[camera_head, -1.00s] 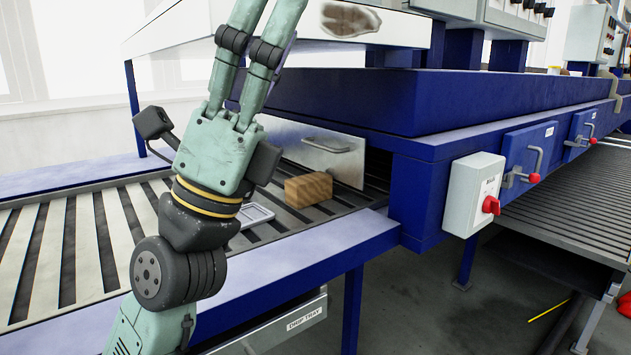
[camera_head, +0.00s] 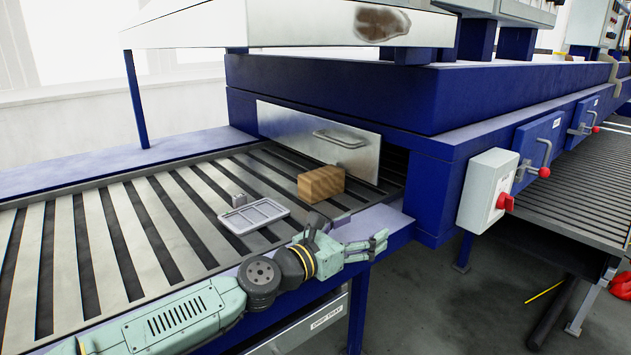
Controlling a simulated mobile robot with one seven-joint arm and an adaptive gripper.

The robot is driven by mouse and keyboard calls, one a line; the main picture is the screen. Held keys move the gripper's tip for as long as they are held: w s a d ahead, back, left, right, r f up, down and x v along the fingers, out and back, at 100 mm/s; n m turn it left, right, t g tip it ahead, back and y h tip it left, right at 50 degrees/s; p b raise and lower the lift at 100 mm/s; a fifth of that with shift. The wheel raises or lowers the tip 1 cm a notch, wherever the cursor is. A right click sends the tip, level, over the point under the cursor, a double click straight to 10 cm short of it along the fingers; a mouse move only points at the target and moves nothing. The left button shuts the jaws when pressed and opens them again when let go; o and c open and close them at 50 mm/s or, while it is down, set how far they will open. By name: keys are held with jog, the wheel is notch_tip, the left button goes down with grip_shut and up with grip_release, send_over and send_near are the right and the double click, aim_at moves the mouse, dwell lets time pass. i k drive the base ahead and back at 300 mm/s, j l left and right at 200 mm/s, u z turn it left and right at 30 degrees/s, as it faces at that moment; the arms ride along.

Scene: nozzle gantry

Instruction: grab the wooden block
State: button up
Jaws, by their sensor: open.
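The wooden block (camera_head: 321,184) is a brown box standing on the slatted conveyor bed, just in front of the metal flap at the machine's opening. It is in full view. My gripper (camera_head: 382,241) is at the front edge of the bed, nearer the camera and to the right of the block, and apart from it. Its fingers point right, away from the block. The gripper is open and empty.
The metal flap (camera_head: 318,140) has a handle. A blue frame post (camera_head: 424,195) and a switch box (camera_head: 488,190) stand right. The left slats are clear.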

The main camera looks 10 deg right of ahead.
aim_at(317, 185)
jog(key=i+j, duration=0.65)
jog(key=i+l, duration=0.35)
jog(key=i+l+z, duration=0.05)
jog(key=i, duration=0.05)
